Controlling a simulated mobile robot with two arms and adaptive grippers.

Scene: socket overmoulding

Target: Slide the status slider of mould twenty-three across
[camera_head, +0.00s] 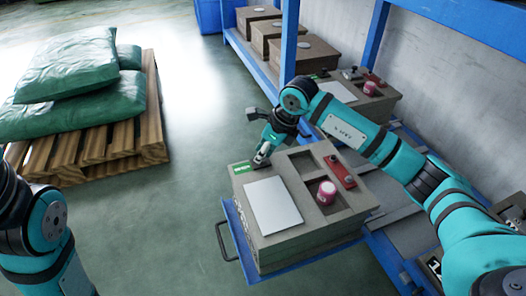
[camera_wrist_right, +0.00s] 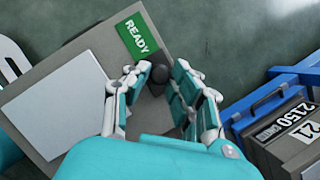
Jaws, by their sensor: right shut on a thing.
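A grey-brown mould (camera_head: 310,228) sits on a blue pulled-out tray (camera_head: 243,250); its number does not show in the head view. Its status slider shows a green plate (camera_head: 243,168) at the top left corner. In the wrist view the green plate (camera_wrist_right: 137,35) reads READY, with a dark knob (camera_wrist_right: 158,78) beside it. My right gripper (camera_head: 262,160) is at that corner, its fingers shut on the knob in the wrist view (camera_wrist_right: 160,82). My left arm shows at the lower left, its gripper out of view.
The mould top carries a pale plate (camera_head: 273,206), a red block (camera_head: 340,172) and a pink-and-white cup (camera_head: 326,192). A blue rack (camera_head: 369,40) holds more moulds (camera_head: 300,55). A pallet (camera_head: 100,140) with green sacks stands left; floor between is clear.

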